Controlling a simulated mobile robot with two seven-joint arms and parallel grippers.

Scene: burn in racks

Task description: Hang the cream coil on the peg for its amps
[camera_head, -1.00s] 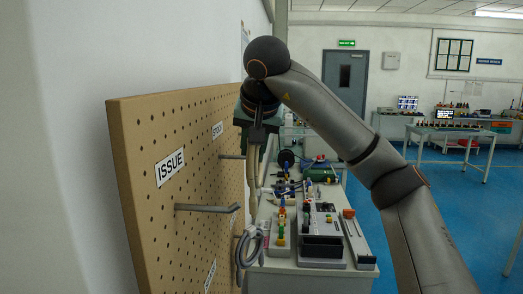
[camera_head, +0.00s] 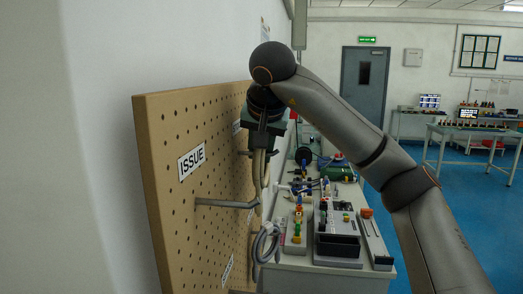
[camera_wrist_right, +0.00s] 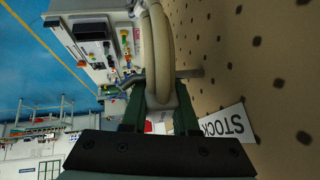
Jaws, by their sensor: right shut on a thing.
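My right gripper (camera_head: 264,125) is shut on the cream coil (camera_head: 257,168), which hangs down from its jaws close in front of the pegboard (camera_head: 170,215). In the right wrist view the coil (camera_wrist_right: 158,45) rises as a pale loop between the fingers (camera_wrist_right: 160,112). A grey peg (camera_wrist_right: 190,73) by the STOCK label (camera_wrist_right: 228,124) reaches toward the coil; I cannot tell whether it passes inside the loop. In the head view this peg (camera_head: 244,153) is mostly hidden by the coil. A longer peg (camera_head: 225,204) sits below the ISSUE label (camera_head: 192,161). My left gripper is not in view.
A grey coil (camera_head: 265,243) hangs low at the board's right side. A bench (camera_head: 330,276) with instruments and small coloured parts (camera_head: 299,212) stands right of the board. A lower label (camera_head: 227,268) is partly visible.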

